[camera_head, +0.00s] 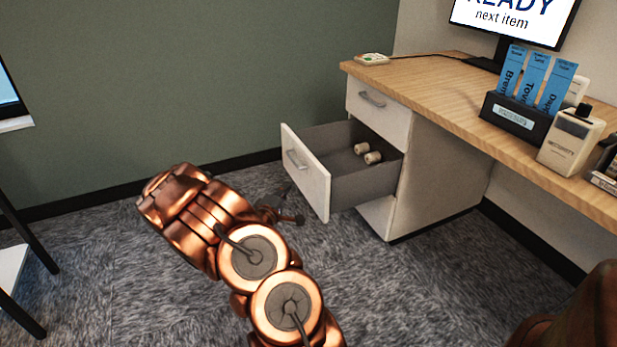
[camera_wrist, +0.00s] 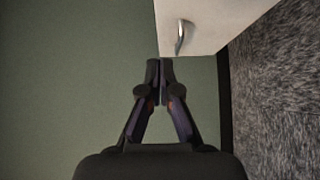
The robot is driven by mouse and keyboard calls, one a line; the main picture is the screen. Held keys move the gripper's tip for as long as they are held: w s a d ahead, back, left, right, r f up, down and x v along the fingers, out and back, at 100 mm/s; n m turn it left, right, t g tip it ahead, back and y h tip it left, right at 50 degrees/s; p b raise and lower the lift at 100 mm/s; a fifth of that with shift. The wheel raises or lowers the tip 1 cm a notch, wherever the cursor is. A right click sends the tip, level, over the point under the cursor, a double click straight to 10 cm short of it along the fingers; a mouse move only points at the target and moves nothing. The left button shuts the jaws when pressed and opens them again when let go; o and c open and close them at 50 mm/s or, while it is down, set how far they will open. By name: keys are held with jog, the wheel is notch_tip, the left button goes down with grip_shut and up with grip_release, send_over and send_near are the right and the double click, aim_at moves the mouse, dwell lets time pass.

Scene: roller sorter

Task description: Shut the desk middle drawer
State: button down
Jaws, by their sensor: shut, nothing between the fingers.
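The middle drawer (camera_head: 307,172) of the desk is pulled well out, with a white front, a metal handle and a dark grey inside. Two small pale cylinders (camera_head: 367,153) lie in it. In the wrist view the drawer front (camera_wrist: 215,22) and its handle (camera_wrist: 180,38) are at the top, just beyond my fingertips. My gripper (camera_wrist: 160,68) is shut and empty. In the head view my gripper (camera_head: 287,212) is low in front of the drawer front, partly hidden by my copper arm. I cannot tell whether the fingertips touch the front.
The top drawer (camera_head: 379,106) is shut. The desk top (camera_head: 440,95) holds a monitor (camera_head: 515,20), a black holder (camera_head: 515,118) with blue cards and a beige device (camera_head: 571,140). A dark-legged stand (camera_head: 28,240) is at left. Carpet (camera_head: 90,240) is clear between.

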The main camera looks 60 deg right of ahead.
jog(key=b, duration=0.3)
send_near(313, 163)
jog(key=w+d, duration=0.3)
jog(key=w, duration=0.1)
jog(key=shift+s+d+f+b, duration=0.1)
jog(key=shift+s+d+b, duration=0.25)
jog(key=shift+s+d, duration=0.35)
jog(key=shift+s+d+b, duration=0.3)
jog(key=shift+s+d, duration=0.2)
jog(key=shift+d, duration=0.4)
